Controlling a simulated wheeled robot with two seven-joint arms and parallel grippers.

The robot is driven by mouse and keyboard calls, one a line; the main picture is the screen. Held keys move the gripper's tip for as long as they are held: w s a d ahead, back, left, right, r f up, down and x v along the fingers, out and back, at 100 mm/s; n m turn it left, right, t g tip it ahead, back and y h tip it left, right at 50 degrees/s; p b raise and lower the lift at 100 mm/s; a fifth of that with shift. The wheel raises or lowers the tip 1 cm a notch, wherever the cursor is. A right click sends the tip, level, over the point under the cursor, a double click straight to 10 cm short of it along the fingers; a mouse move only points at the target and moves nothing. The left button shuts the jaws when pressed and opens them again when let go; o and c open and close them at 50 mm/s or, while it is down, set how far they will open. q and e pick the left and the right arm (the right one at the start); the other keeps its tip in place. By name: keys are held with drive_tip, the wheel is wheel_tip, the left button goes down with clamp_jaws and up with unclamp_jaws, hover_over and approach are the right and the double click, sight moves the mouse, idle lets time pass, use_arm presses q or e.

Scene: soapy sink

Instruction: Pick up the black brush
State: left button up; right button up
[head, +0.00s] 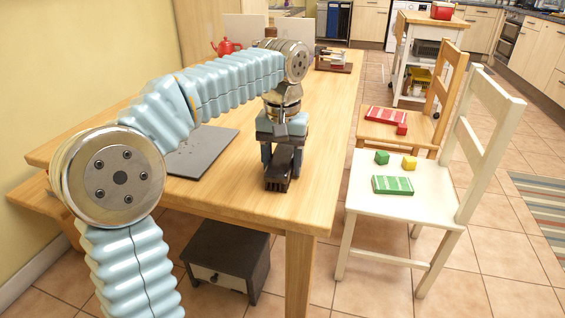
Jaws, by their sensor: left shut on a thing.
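The black brush (278,178) is a dark, block-like thing near the right front part of the wooden table. My left gripper (282,160) points down over it, with one finger on each side, and is shut on it. The fingers and the gripper body hide the brush's upper part. I cannot tell whether its underside touches the tabletop. My right gripper is not in view.
A grey flat board (205,150) lies on the wooden table (325,120), left of the brush. A red teapot (227,47) and a dark rack (334,62) stand farther back. A white chair (420,200) with blocks stands to the right.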

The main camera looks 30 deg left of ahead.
sight(282, 156)
use_arm(q)
wheel_tip(282, 156, up, 4)
drive_tip(key=shift+f+p, duration=0.15)
drive_tip(key=shift+p, duration=0.4)
drive_tip(key=s+a+r, duration=0.4)
drive_tip(key=s+r, duration=0.5)
drive_tip(key=s, duration=0.4)
drive_tip(key=shift+s, duration=0.2)
drive_tip(key=shift+r, duration=0.1)
